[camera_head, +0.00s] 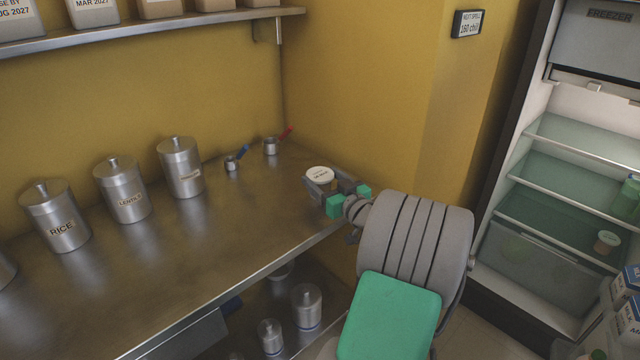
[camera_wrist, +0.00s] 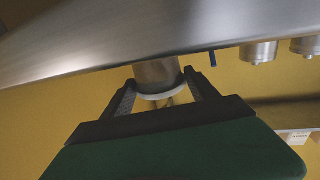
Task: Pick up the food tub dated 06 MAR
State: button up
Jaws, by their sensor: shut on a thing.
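My gripper (camera_head: 339,190) is at the right end of the steel counter (camera_head: 180,262), near the yellow wall corner. It is shut on a small round tub with a white lid (camera_head: 320,174). The lid carries dark print too small to read, so I cannot tell its date. In the wrist view the tub (camera_wrist: 157,75) sits between the two fingers (camera_wrist: 160,97), its side grey and its white rim at the finger level. I cannot tell whether the tub touches the counter. Another small tub (camera_head: 607,241) stands on a shelf in the open fridge, its date not legible.
Steel canisters (camera_head: 57,217), one marked RICE, line the counter's left. Two small measuring cups with a blue handle (camera_head: 233,162) and a red handle (camera_head: 272,146) lie near the wall. A shelf (camera_head: 150,33) hangs above. The open fridge (camera_head: 560,200) stands right. The counter's middle is clear.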

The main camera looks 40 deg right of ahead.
jog(key=shift+c, duration=0.6)
jog(key=shift+r, duration=0.15)
